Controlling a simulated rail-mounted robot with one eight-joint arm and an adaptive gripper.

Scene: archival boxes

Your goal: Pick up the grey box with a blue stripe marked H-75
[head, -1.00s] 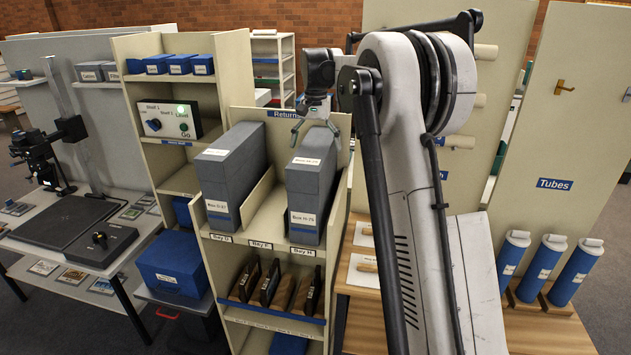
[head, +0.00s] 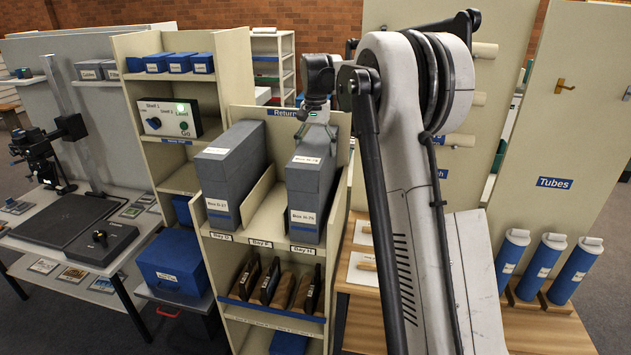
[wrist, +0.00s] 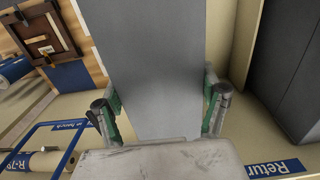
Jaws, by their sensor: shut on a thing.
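A tall grey box (head: 309,196) stands upright in the right-hand bay, marked Bay H. In the wrist view my gripper (wrist: 160,108) spans the grey box (wrist: 153,60), whose plain face fills the middle. The box appears to rest in the bay still.
Another grey box (head: 233,178) stands in the bay to the left, with a cream divider (head: 262,195) and an empty bay between. It also shows at the right of the wrist view (wrist: 292,70). A blue Return sign (head: 285,113) is on the panel behind.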

